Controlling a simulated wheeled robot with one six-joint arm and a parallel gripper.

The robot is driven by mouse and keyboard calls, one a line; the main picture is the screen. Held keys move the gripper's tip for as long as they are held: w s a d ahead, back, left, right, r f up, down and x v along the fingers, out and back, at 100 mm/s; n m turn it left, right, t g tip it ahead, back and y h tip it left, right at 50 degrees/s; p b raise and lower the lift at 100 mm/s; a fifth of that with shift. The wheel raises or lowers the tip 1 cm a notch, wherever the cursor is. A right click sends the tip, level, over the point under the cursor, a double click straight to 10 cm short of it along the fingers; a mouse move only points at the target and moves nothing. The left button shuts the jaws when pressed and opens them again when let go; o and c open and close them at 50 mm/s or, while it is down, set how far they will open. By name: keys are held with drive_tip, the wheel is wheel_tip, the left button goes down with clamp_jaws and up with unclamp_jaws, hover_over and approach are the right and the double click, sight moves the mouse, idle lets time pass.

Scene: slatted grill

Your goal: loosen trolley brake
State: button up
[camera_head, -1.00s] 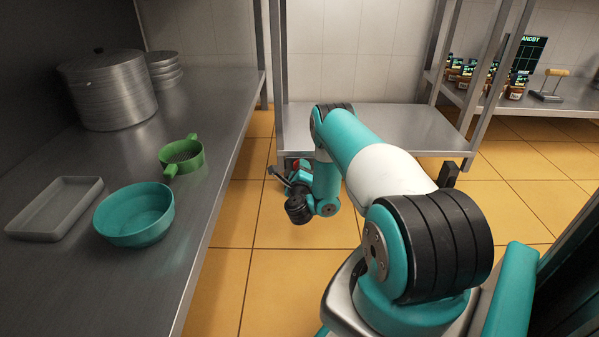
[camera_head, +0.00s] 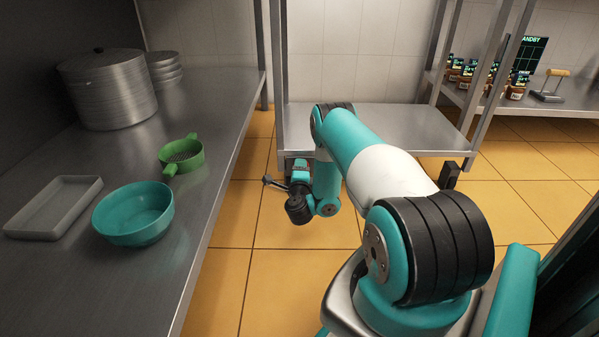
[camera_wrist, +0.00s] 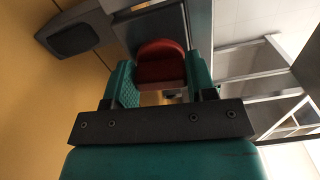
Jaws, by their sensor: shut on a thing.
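A red rounded piece (camera_wrist: 161,62), which looks like the brake's grip, sits between the two teal fingers of my gripper (camera_wrist: 160,72) in the wrist view. The fingers are shut on it. In the head view my gripper (camera_head: 301,170) is low at the near left corner of the steel trolley (camera_head: 400,128), just under its shelf. The red piece is hidden there behind my arm. A dark bar with a blunt end (camera_head: 267,180) sticks out to the left of my gripper. A dark grey part with a broad end (camera_wrist: 75,38) shows in the wrist view.
A steel counter (camera_head: 215,150) runs along the left, bearing a teal bowl (camera_head: 134,213), a green strainer (camera_head: 182,156), a grey tray (camera_head: 54,207) and a large pot (camera_head: 108,90). A shelf with jars (camera_head: 515,88) stands at the back right. The tiled floor (camera_head: 245,235) is clear.

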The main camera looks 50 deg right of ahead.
drive_tip(key=o, duration=0.9)
drive_tip(key=shift+o, duration=0.2)
drive_tip(key=p+v, duration=1.7)
drive_tip(key=p, duration=0.6)
drive_tip(key=shift+s+p, duration=0.2)
drive_tip(key=shift+p, duration=0.1)
drive_tip(key=shift+a, duration=0.1)
